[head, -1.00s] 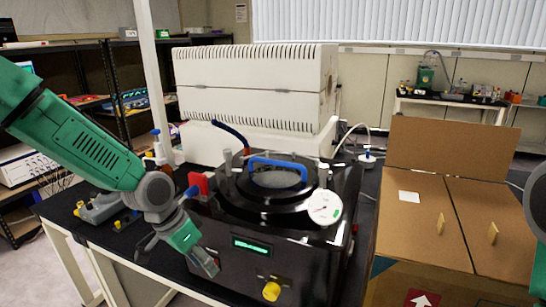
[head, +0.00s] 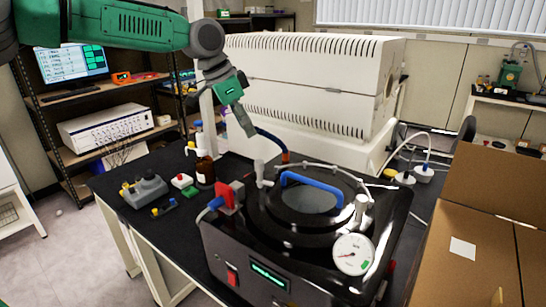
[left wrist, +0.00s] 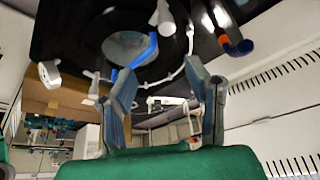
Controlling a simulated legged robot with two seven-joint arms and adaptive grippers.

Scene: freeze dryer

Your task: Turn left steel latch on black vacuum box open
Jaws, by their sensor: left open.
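The black vacuum box (head: 300,262) stands on the dark bench, with a round lid and a blue handle (head: 312,180). Its left steel latch (head: 262,172) stands up at the lid's left edge. It seems to be the pale post at the top of the left wrist view (left wrist: 161,15). My left gripper (head: 243,121) points down above and behind the left latch, apart from it. Its two fingers are spread and empty in the left wrist view (left wrist: 168,90). The right latch (head: 361,209) is on the lid's other side. My right gripper is out of view.
A pressure gauge (head: 353,254) sits at the box's front right, a red valve (head: 226,196) at its left. A hose (head: 270,138) rises behind the lid. A white machine (head: 310,80) stands behind, a brown bottle (head: 205,171) to the left, and a cardboard box (head: 455,270) to the right.

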